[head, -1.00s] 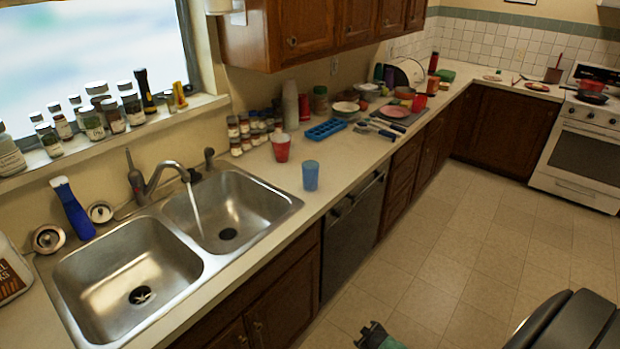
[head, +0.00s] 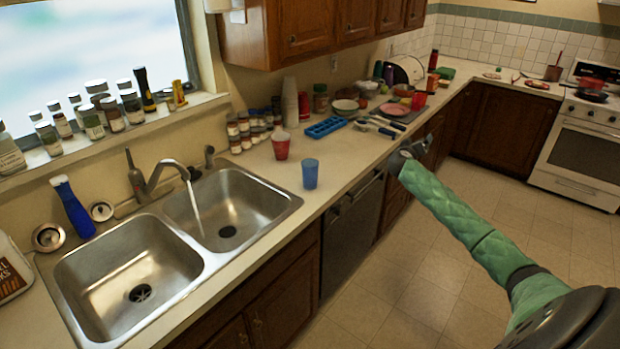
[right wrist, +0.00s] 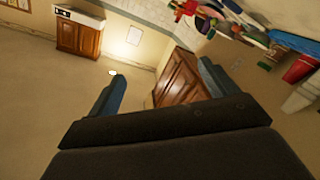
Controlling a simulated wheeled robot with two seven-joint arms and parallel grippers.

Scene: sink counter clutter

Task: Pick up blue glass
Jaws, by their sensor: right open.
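The blue glass (head: 310,174) stands upright on the counter, right of the sink and near the counter's front edge, in the head view. My right gripper (head: 420,148) is at the end of the green-sleeved arm, right of the glass and beside the counter's front edge. It is apart from the glass. In the right wrist view its two fingers (right wrist: 160,88) are spread with nothing between them. I cannot make out the blue glass in the right wrist view. My left gripper is not in view.
A red cup (head: 281,146) stands just behind the blue glass. A blue ice tray (head: 326,127) and utensils lie further along the counter. The double sink (head: 205,262) with running water is to the left. Counter around the glass's right side is clear.

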